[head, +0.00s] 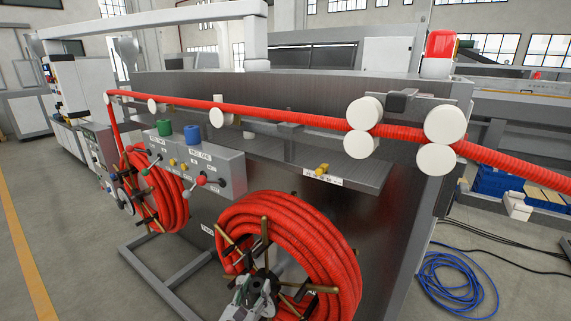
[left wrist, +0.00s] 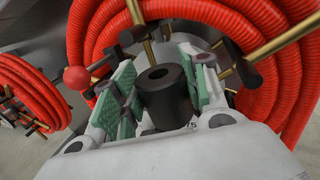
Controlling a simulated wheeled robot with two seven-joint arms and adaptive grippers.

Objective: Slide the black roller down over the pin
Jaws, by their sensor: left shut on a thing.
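My left gripper (head: 257,294) is at the bottom of the head view, in front of the near reel's hub. In the left wrist view its green-padded fingers are shut on the black roller (left wrist: 165,98), a short dark cylinder with a hole in its top end. The hole faces up toward the camera, and nothing shows in it. In the head view I cannot tell the roller apart from the dark hub parts. I cannot pick out the pin for certain in either view. My right gripper is not in view.
The near reel of red conduit (head: 300,215) with brass arms stands close around the gripper. A grey control box (head: 195,165) with levers is to its left. Conduit runs between white rollers (head: 445,124) along the machine top. A blue hose coil (head: 455,285) lies on the floor at right.

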